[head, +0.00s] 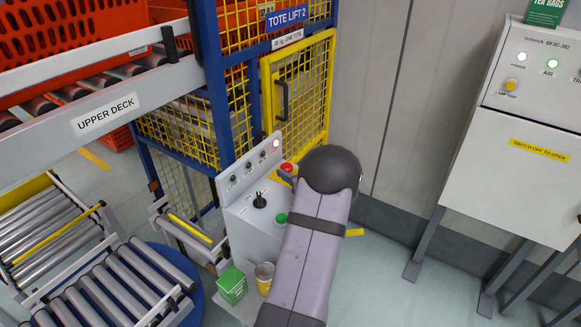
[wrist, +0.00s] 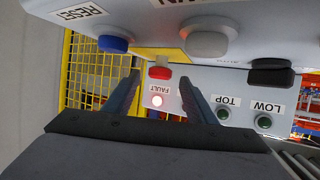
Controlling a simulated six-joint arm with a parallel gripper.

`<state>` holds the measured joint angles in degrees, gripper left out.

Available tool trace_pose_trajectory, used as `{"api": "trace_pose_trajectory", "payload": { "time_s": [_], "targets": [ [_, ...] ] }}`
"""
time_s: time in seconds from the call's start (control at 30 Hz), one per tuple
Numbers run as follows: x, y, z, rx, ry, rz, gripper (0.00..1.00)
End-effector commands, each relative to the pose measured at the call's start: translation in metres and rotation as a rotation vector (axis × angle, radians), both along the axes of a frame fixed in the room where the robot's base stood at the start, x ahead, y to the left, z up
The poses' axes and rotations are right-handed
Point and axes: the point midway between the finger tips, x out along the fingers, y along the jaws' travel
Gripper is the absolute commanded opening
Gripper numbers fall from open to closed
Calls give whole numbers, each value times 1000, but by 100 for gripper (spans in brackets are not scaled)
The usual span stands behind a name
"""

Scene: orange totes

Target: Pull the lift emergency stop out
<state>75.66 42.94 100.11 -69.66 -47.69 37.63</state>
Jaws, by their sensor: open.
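The emergency stop is a red mushroom button (head: 288,167) at the top right of the grey lift console (head: 238,215). In the wrist view the red button (wrist: 159,72) shows between my finger tips, just above a lit lamp labelled FAULT (wrist: 157,101). My gripper (wrist: 159,80) is open, one dark finger on each side of the button in the picture. I cannot tell whether the fingers touch it or how far off it is. In the head view my arm's rounded wrist hides most of the gripper, beside the button.
Close by on the console are a blue button (wrist: 113,43), a pale button (wrist: 207,40) and a black knob (wrist: 271,72). A green box (head: 231,285) and a yellow cup (head: 264,276) stand below. The yellow mesh cage (head: 327,95) rises behind.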

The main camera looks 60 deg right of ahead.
Motion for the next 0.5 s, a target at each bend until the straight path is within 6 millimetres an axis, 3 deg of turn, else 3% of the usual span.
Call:
{"api": "trace_pose_trajectory", "payload": {
  "time_s": [0.2,0.5],
  "targets": [
    [15,-7,-6,-1,-1,1,51],
    [17,-9,-8,-1,-1,-1,51]
  ]
}}
